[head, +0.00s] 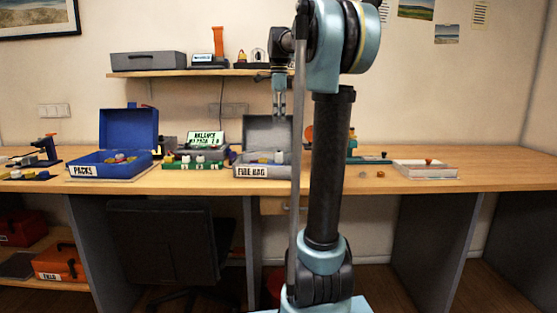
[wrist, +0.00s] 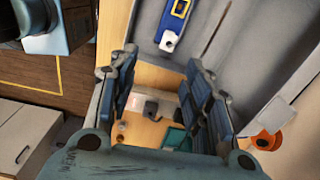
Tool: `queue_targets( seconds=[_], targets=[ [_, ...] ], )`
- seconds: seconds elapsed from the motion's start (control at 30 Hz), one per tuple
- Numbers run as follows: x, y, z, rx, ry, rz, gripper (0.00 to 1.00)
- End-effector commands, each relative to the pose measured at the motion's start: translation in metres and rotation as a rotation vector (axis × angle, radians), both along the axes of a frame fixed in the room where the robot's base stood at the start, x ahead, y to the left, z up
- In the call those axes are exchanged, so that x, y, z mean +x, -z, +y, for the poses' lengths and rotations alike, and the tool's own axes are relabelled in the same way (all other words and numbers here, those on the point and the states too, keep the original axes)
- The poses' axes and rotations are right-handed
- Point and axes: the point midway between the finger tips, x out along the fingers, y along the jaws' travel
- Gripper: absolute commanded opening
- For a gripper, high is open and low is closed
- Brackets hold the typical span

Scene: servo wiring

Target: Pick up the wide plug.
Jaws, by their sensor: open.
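My gripper (head: 279,108) points down over the grey open box labelled "FUSE BAG" (head: 263,172), in front of its raised lid. In the wrist view its dark blue fingers (wrist: 161,72) stand wide apart with nothing visible between them. Small white and yellowish pieces (head: 279,157) lie in the grey box. Several white pieces (head: 200,158) sit on a green board to its left. I cannot tell which piece is the wide plug. The wrist view also shows a blue part with a yellow frame and white end (wrist: 168,40) at the top.
A blue open box labelled "PACKS" (head: 97,172) stands at left on the wooden desk (head: 500,177). A shelf (head: 195,73) with a grey case hangs behind. A pale tray (head: 425,173) and small tan pieces (head: 380,174) lie right. The desk's far right is clear.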

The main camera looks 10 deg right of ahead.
Motion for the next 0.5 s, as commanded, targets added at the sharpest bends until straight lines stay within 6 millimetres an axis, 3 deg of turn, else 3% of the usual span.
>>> queue_targets(
  seconds=[0.1,0.27,0.5],
  targets=[
    [0.016,-0.009,0.0,0.001,0.075,0.008,0.45],
    [0.023,-0.01,0.0,0.001,0.116,0.012,0.45],
    [0.023,0.025,0.0,0.001,0.118,0.012,0.45]
  ],
)
